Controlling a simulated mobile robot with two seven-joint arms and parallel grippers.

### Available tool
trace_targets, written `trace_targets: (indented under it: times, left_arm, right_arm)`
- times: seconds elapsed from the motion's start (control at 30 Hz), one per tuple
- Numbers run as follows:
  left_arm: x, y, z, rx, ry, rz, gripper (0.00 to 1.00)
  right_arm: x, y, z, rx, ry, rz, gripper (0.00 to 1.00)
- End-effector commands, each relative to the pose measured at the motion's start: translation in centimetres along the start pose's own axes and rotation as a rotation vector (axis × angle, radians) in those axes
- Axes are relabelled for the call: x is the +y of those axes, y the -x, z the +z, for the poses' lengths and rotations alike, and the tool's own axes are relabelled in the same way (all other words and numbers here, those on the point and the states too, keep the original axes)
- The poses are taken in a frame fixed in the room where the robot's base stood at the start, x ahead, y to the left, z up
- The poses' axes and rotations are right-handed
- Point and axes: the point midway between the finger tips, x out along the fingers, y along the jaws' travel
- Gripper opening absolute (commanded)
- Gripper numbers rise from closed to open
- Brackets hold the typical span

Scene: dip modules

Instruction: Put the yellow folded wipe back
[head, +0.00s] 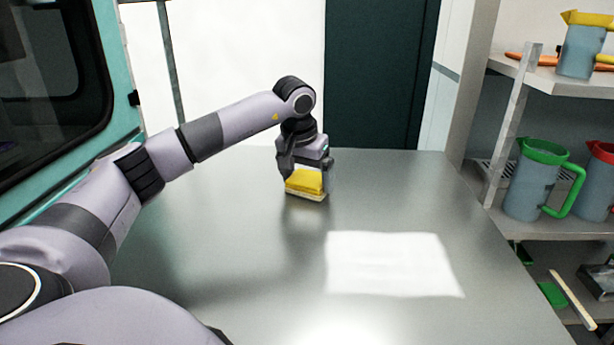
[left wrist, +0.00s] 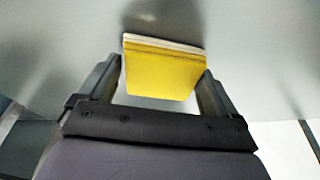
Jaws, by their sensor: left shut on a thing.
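The yellow folded wipe (head: 304,181) is over the far middle of the steel table (head: 230,250), with a pale layer along its lower edge. My left gripper (head: 306,175) points down and is shut on the wipe, one finger on each side. In the left wrist view the wipe (left wrist: 163,72) sits between the two fingers (left wrist: 160,88), its pale layer showing at the far edge. I cannot tell for sure whether the wipe touches the table or is just above it. My right gripper is not in view.
A shelf unit (head: 515,80) stands at the right with a green-rimmed jug (head: 535,180), a red-rimmed jug (head: 598,185) and a yellow-rimmed jug (head: 581,48). A teal-framed machine (head: 118,60) is at the left. The table around the wipe is clear.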

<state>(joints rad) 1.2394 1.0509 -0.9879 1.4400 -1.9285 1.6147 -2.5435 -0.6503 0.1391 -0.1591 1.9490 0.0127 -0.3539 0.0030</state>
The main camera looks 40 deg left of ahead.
Motion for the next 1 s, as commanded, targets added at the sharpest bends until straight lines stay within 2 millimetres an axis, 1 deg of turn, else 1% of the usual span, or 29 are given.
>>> trace_targets:
  times: [0.07, 0.1, 0.13, 0.37, 0.47, 0.57, 0.8, 0.9, 1.0]
  left_arm:
    - [0.0, -0.2, 0.1, 0.000, 0.000, 0.000, 0.68]
    - [0.0, -0.3, 0.1, 0.000, 0.000, 0.000, 0.96]
    - [0.0, -0.2, 0.1, 0.000, 0.000, 0.000, 1.00]
    - [0.0, -0.1, 0.0, 0.000, 0.000, 0.000, 1.00]
    - [0.0, 0.5, -0.1, 0.002, 0.000, 0.001, 1.00]
    - [0.0, 2.0, -0.2, 0.005, 0.001, 0.001, 1.00]
    - [0.0, 7.2, -0.2, 0.006, 0.000, 0.002, 1.00]
    - [0.0, 9.2, -0.1, 0.005, 0.000, 0.002, 1.00]
    - [0.1, 10.6, -0.1, 0.002, 0.000, 0.001, 1.00]
  right_arm:
    - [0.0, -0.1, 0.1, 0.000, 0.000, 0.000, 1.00]
    - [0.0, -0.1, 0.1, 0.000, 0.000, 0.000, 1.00]
    - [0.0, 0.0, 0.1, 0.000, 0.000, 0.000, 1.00]
    - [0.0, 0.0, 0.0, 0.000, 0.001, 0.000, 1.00]
    - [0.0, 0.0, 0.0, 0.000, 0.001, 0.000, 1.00]
    - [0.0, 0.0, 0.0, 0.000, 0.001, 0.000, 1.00]
    - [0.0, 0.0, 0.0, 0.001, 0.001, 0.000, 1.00]
    - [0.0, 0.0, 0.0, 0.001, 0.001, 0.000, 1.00]
    - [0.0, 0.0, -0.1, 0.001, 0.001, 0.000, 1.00]
